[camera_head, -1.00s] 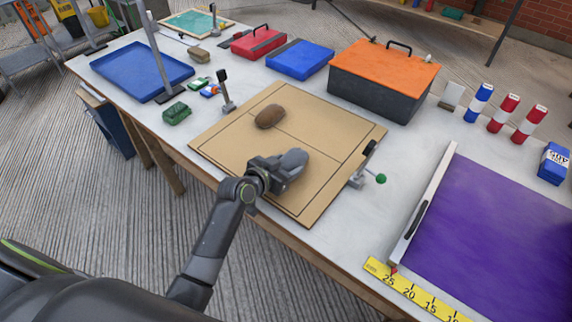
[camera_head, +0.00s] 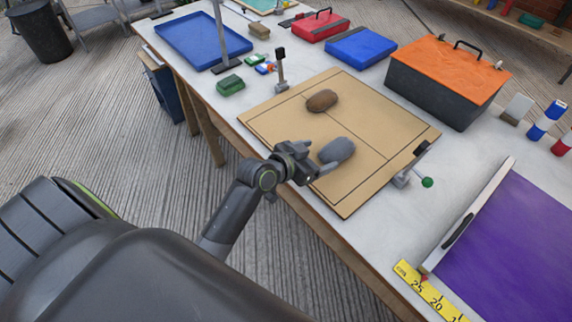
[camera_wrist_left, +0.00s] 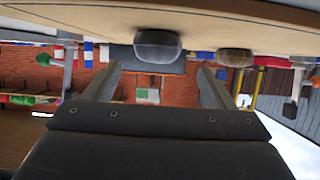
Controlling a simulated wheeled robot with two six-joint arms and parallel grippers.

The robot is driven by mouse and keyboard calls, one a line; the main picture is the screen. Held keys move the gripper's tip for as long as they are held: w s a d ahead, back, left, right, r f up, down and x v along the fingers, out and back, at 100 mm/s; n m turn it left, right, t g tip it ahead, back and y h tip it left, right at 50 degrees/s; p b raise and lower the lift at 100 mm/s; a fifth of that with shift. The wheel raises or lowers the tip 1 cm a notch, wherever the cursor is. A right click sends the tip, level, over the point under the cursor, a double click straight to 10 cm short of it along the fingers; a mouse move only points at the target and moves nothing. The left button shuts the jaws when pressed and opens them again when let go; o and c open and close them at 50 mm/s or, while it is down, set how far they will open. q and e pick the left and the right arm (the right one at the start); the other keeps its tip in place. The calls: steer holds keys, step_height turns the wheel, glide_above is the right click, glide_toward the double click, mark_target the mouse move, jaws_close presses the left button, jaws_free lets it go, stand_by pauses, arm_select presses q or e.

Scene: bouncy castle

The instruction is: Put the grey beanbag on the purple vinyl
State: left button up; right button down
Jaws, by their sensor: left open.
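The grey beanbag (camera_head: 338,150) lies on the tan board (camera_head: 372,180), in its near half. My left gripper (camera_head: 319,162) is open, close to the left of the grey beanbag and low over the board's near edge. In the left wrist view, which is upside down, the grey beanbag (camera_wrist_left: 157,46) shows ahead between the two spread fingers (camera_wrist_left: 158,84), with nothing held. The purple vinyl (camera_head: 520,245) lies at the right of the table, partly cut off by the frame. My right gripper is not in view.
A brown beanbag (camera_head: 322,100) lies farther back on the board. Clamps (camera_head: 281,70) (camera_head: 411,165) stand at the board's sides. A yellow ruler (camera_head: 430,292) and a pale bar (camera_head: 468,215) edge the vinyl. An orange-lidded toolbox (camera_head: 447,80) stands behind.

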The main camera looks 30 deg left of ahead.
arm_select(q)
steer(key=v, duration=1)
steer(key=shift+s, duration=0.3)
steer(key=shift+o, duration=0.4)
steer(key=shift+s+a+r, duration=0.15)
steer(key=shift+a+r, duration=0.05)
steer(key=shift+r, duration=0.05)
steer(key=w+d+r+g+y+p, duration=0.25)
steer(key=w+g+p, duration=0.35)
steer(key=w+p, duration=0.4)
steer(key=w+d+r+g+y+p, duration=0.2)
steer(key=w+d+r+g+p, duration=0.25)
steer(key=r, duration=0.45)
steer(key=b, duration=0.3)
glide_above(338, 146)
steer(key=shift+g, duration=0.45)
steer(key=f, duration=0.7)
steer(key=s+f, duration=0.1)
steer(key=f, duration=0.3)
steer(key=shift+d, duration=0.15)
steer(key=shift+w+a+f, duration=0.1)
steer(key=shift+w+f, duration=0.1)
steer(key=shift+f, duration=0.85)
steer(key=shift+w+a+f, duration=0.1)
steer(key=shift+w+f, duration=0.05)
steer(key=shift+f, duration=0.9)
steer(key=shift+w+f, duration=0.2)
steer(key=shift+f, duration=0.85)
